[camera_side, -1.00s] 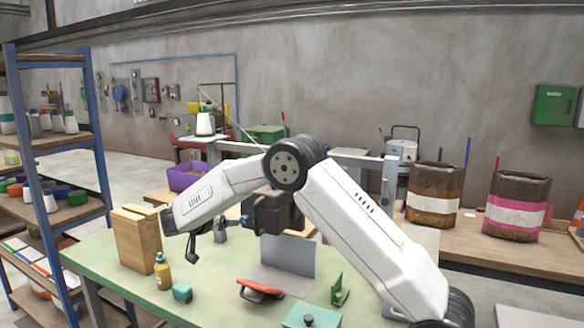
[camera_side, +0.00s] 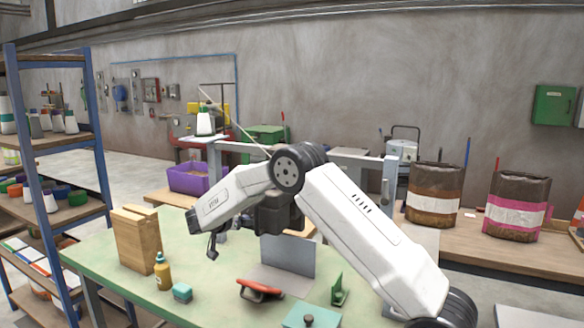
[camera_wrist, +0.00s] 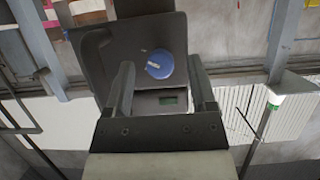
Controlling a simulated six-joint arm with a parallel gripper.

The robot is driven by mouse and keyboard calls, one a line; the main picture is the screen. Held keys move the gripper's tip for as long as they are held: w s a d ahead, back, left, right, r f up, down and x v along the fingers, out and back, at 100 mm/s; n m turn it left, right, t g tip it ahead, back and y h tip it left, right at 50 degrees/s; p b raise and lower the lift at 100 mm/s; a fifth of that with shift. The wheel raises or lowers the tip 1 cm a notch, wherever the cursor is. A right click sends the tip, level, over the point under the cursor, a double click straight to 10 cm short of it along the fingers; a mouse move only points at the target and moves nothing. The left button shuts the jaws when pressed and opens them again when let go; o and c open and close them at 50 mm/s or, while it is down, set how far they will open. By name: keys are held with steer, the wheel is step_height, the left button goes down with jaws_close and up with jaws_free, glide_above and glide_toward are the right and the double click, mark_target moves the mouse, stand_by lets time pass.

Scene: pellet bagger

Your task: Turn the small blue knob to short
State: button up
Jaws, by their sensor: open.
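The small blue knob (camera_wrist: 160,65) is a round disc with a pale mark near its middle, on the face of a dark grey box (camera_wrist: 141,33) in the wrist view. My gripper (camera_wrist: 160,75) is open, with one finger on each side of the knob. I cannot tell whether the fingers touch it. No lettering for short is legible. In the side view my gripper (camera_side: 212,252) is small, and the knob is hidden behind my arm.
A grey upright plate (camera_side: 288,256) is near the table's middle. A purple bin (camera_side: 195,180) stands behind.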

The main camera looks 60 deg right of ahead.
jaws_close()
stand_by(0.5)
steer(key=n+g+h, duration=0.2)
steer(key=n, duration=0.4)
steer(key=n+g+h, duration=0.1)
steer(key=n+g, duration=0.1)
steer(key=n, duration=0.5)
steer(key=f+n+g+h, duration=0.1)
steer(key=n+g+h, duration=0.1)
steer(key=n, duration=0.4)
steer(key=shift+w+f+n+g+h, duration=0.1)
steer(key=shift+w+n+g+h, duration=0.25)
steer(key=shift+g, duration=0.15)
stand_by(0.6)
jaws_free()
